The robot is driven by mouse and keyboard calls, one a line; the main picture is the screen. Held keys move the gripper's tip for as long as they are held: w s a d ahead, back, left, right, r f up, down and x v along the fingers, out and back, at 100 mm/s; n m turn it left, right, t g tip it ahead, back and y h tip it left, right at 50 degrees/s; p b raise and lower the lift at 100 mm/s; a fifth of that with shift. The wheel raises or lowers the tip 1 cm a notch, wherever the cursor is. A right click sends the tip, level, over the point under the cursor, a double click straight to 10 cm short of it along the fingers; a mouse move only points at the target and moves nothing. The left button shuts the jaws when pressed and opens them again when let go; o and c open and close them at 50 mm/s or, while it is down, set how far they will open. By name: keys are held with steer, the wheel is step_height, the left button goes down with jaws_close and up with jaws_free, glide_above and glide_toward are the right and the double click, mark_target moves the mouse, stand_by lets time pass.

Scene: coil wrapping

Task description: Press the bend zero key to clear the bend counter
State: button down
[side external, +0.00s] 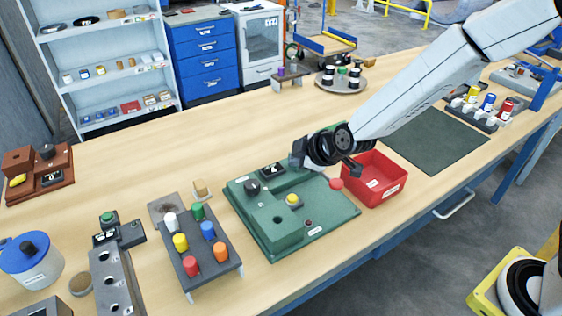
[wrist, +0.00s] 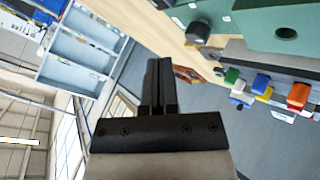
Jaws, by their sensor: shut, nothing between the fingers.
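The green machine base (side external: 318,228) sits on the table in the side view. The labels are too small to read, so I cannot tell which is the bend zero key. My gripper (side external: 354,167) is shut and empty, above the base's right side and near the red bin. In the wrist view my shut fingers (wrist: 160,66) point away from the base's edge (wrist: 255,15) at top right.
A red bin (side external: 386,196) stands right beside the base. A rack of coloured pegs (side external: 199,262) stands to its left. A dark green mat (side external: 440,140) and a spool holder (side external: 470,118) lie to the right. The table behind the base is mostly clear.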

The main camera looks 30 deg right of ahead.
mark_target(296, 199)
steer(key=shift+f, duration=0.15)
steer(key=shift+f, duration=4.3)
steer(key=shift+f, duration=0.15)
steer(key=shift+f, duration=0.25)
steer(key=shift+f, duration=0.5)
steer(key=shift+r, duration=0.15)
stand_by(0.3)
steer(key=shift+r, duration=0.8)
steer(key=shift+r, duration=0.15)
steer(key=shift+r, duration=2.35)
